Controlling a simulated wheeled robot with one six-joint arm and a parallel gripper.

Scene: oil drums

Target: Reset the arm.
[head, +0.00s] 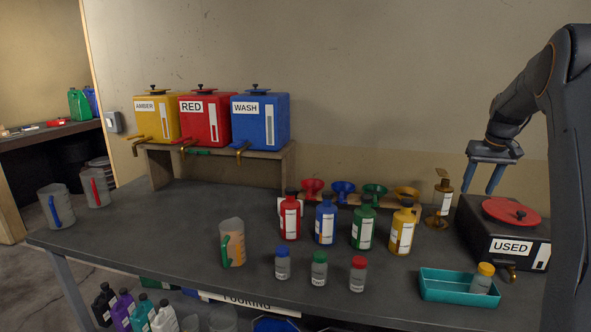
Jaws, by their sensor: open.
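My arm rises at the right edge of the head view. My gripper (482,179) hangs from it with two blue fingers pointing down and apart. It is open, with nothing between the fingers. It is above the table's back right, just over or beside the black USED box (505,240) with its red lid (511,211). I cannot tell how far above the box the fingertips are.
Red (290,218), blue (326,222), green (363,229) and yellow (402,233) bottles stand mid-table. A jug (232,243), small jars and a teal tray (445,289) are in front. AMBER (157,122), RED (199,126) and WASH (256,129) tanks stand behind.

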